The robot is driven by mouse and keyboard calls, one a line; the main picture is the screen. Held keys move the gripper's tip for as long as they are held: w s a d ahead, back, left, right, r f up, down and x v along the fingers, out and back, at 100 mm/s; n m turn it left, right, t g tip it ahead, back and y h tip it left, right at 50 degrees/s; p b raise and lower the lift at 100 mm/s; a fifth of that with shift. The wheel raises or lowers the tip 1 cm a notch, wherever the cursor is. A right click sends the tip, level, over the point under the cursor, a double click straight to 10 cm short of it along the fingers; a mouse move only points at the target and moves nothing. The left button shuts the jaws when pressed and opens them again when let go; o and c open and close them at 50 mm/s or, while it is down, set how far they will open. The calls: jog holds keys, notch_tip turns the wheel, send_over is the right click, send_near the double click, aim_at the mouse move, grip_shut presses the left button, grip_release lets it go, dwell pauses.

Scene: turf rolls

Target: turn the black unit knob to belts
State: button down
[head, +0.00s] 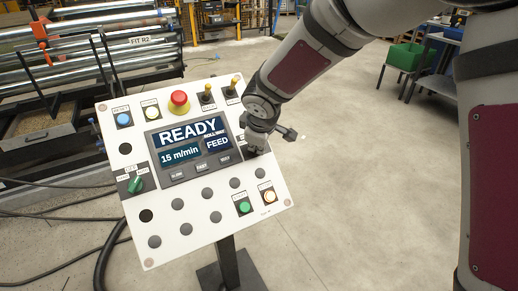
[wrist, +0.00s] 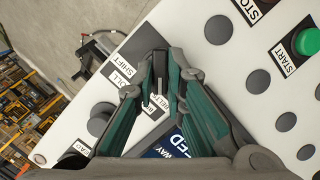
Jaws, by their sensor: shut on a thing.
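The black unit knob (wrist: 159,70) sits on a dark plate at the panel's edge, between my fingertips in the wrist view. My gripper (wrist: 158,72) is shut on it, one finger on each side. The labels around it are partly covered; one nearby reads "SHIFT". I cannot tell for sure which label the knob points to. In the head view my gripper (head: 254,150) is at the right edge of the white control panel (head: 190,240) and hides the knob. The panel screen (head: 188,146) reads "READY", "ROLL WAY", "FEED" and "15 m/min".
A red emergency button (head: 179,100), two toggle switches, a green selector (head: 135,185) and lit push buttons (head: 244,207) share the panel. Roller machinery (head: 90,50) stands behind at left. A green crate (head: 405,56) is at back right. The floor right of the panel is clear.

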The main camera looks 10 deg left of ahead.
jog(key=shift+s+d+f+n+t+b, duration=0.1)
jog(key=shift+f+n+t+b, duration=0.1)
jog(key=shift+n+b, duration=0.5)
jog(key=shift+f+n+t+b, duration=0.15)
jog(key=shift+n+t+b, duration=0.05)
jog(key=shift+n+b, duration=0.45)
jog(key=c, duration=1.6)
grip_release()
jog(key=shift+c, duration=0.2)
jog(key=shift+r, duration=0.2)
jog(key=shift+r, duration=0.15)
jog(key=v, duration=1.1)
jog(key=shift+s+r, duration=0.15)
jog(key=shift+s, duration=0.1)
